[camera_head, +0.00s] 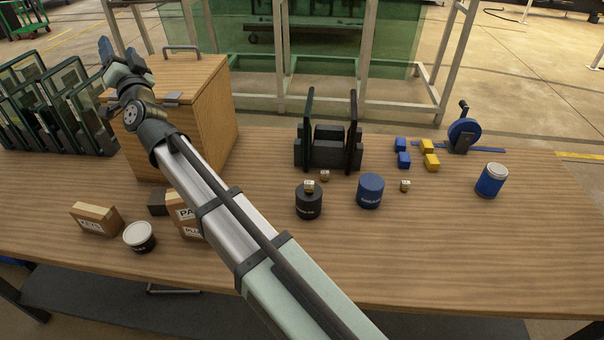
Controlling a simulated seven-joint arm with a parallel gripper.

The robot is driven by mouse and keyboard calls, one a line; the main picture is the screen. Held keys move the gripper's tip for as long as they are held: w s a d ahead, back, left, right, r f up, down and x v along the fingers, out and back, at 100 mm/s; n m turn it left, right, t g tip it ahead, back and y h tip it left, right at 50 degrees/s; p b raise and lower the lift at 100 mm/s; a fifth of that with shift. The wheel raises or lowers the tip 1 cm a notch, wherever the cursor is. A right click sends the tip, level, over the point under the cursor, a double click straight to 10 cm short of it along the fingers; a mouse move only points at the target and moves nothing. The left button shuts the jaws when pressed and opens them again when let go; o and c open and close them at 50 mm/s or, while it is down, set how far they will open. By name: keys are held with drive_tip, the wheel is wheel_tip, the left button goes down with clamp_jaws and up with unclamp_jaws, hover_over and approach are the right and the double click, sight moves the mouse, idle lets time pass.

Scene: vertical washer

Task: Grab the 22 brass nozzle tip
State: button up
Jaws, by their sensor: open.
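Several small brass-coloured pieces with pale labelled tops are on the table, and their numbers are too small to read. One brass piece (310,186) sits on the lid of a black jar (308,205). Another brass piece (325,175) stands just behind that jar. A third brass piece (405,186) stands right of the blue jar (370,192). I cannot tell which one is the 22 tip. My gripper (119,52) is open at upper left, in front of the wooden box, far from these pieces. No object shows between its fingers.
A wooden box (215,110) with handle stands at left beside dark framed panels (45,105). A black upright holder (328,150) stands behind the jars. Blue and yellow blocks (428,146), a blue can (491,180) and small cartons (95,219) surround them. The front right table is clear.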

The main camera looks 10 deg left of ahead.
drive_tip(key=w+d+f+m+g+h, duration=0.1)
drive_tip(key=w+d+f+m, duration=0.15)
drive_tip(key=w+d, duration=0.6)
drive_tip(key=w+d+f+m+h, duration=0.1)
drive_tip(key=w+d+m, duration=0.3)
drive_tip(key=w+d, duration=0.4)
drive_tip(key=w+d+f+m+g+h, duration=0.2)
drive_tip(key=w+d+f+m+g, duration=0.1)
drive_tip(key=w+d+f+g, duration=0.45)
drive_tip(key=s+d+f+m+g+h, duration=0.1)
drive_tip(key=d+f+m+g+h, duration=0.25)
drive_tip(key=d, duration=0.65)
drive_tip(key=s+d+f+m+g+h, duration=0.1)
drive_tip(key=d+f+m+g+h, duration=0.2)
drive_tip(key=d, duration=0.7)
drive_tip(key=g+h, duration=0.2)
drive_tip(key=h, duration=0.2)
hover_over(326, 172)
wheel_tip(326, 172, down, 12)
drive_tip(key=f, duration=0.8)
drive_tip(key=shift+s, duration=0.35)
drive_tip(key=shift+w+f, duration=0.2)
drive_tip(key=shift+f, duration=1.25)
drive_tip(key=shift+w+f, duration=0.2)
drive_tip(key=shift+f, duration=1.2)
drive_tip(key=shift+c, duration=0.4)
clamp_jaws()
